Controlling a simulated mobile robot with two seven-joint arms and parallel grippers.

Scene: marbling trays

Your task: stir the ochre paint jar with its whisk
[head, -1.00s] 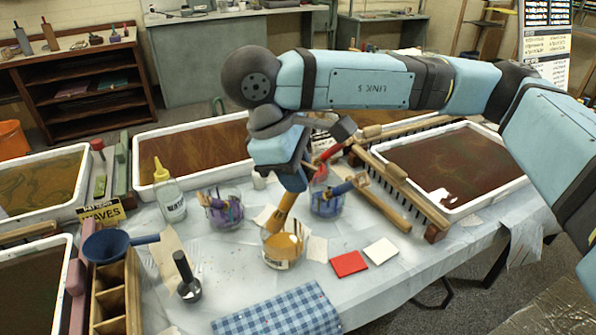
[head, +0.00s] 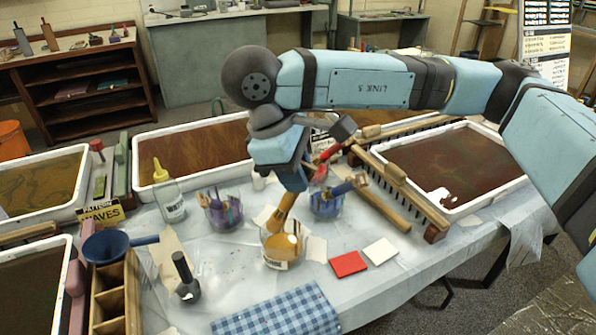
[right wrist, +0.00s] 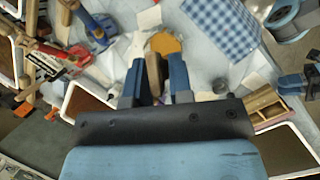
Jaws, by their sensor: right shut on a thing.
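The ochre paint jar (head: 283,252) is a clear jar with ochre paint and a pale label, upright on the covered table. Its ochre top (right wrist: 165,43) also shows in the right wrist view. My right gripper (head: 291,184) is above the jar, pointing down, shut on the tan whisk handle (head: 284,211). In the right wrist view the handle (right wrist: 154,70) lies between the two blue fingers. The whisk leans and its lower end goes down at the jar's mouth; its head is hidden. My left gripper is not in the head view.
Tool jars stand behind left (head: 222,210) and behind right (head: 327,202). A squeeze bottle (head: 169,195), red tile (head: 348,264), white tile (head: 381,252) and checked cloth (head: 278,312) are around. A wooden comb rack (head: 408,196) lies to the right. Marbling trays line the back.

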